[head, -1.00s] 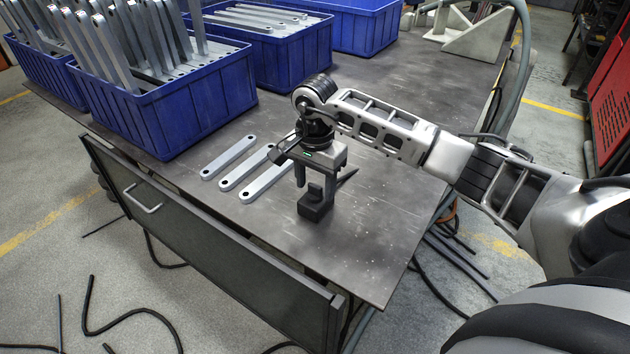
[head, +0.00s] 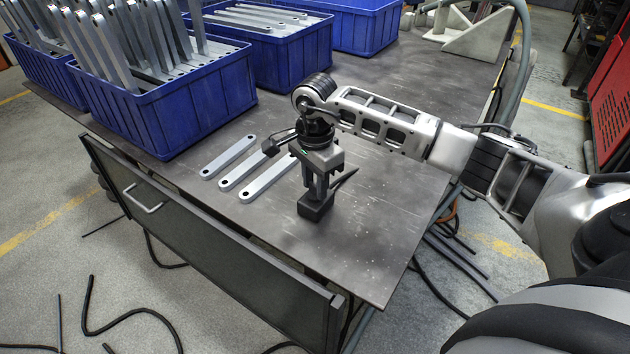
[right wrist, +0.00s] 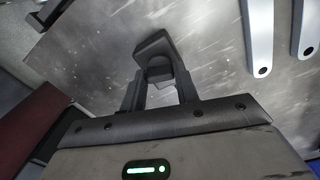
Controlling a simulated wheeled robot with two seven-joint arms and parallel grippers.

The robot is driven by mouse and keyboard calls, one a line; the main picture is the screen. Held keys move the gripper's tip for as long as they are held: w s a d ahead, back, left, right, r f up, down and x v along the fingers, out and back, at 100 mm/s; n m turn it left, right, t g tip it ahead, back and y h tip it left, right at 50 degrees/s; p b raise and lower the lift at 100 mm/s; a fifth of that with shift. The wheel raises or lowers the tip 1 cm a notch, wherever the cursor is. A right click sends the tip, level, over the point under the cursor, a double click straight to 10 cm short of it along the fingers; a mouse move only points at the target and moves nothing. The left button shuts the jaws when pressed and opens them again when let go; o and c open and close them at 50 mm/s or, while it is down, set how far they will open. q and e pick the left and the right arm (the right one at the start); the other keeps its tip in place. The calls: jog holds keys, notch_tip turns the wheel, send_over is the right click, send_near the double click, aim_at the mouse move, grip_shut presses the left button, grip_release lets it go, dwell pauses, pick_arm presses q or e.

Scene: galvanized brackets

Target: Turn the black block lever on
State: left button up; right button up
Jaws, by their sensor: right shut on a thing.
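The black block (head: 315,209) stands on the dark table near its front right part. My right gripper (head: 317,188) points down over it, with the fingers reaching the block's top. In the right wrist view the black block (right wrist: 153,46) shows beyond the fingertips. There my right gripper (right wrist: 158,88) has a finger on each side of the small dark lever (right wrist: 159,72) and is shut on it. The fingers hide much of the lever, so its exact angle is hard to tell. My left gripper is not in view.
Several flat galvanized brackets (head: 266,183) lie left of the block. Blue crates (head: 170,115) holding more brackets stand at the back left. A pale angled bracket (head: 480,35) stands at the far edge. The table (head: 385,220) is clear to the right of the block.

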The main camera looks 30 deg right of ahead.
aim_at(315, 185)
jog(key=m, duration=0.7)
jog(key=m+p, duration=0.1)
jog(key=m, duration=0.3)
jog(key=shift+r, duration=0.1)
jog(key=shift+m, duration=1.6)
jog(key=o, duration=1)
notch_tip(315, 185, up, 16)
jog(key=shift+f+p, duration=0.1)
jog(key=shift+p, duration=0.2)
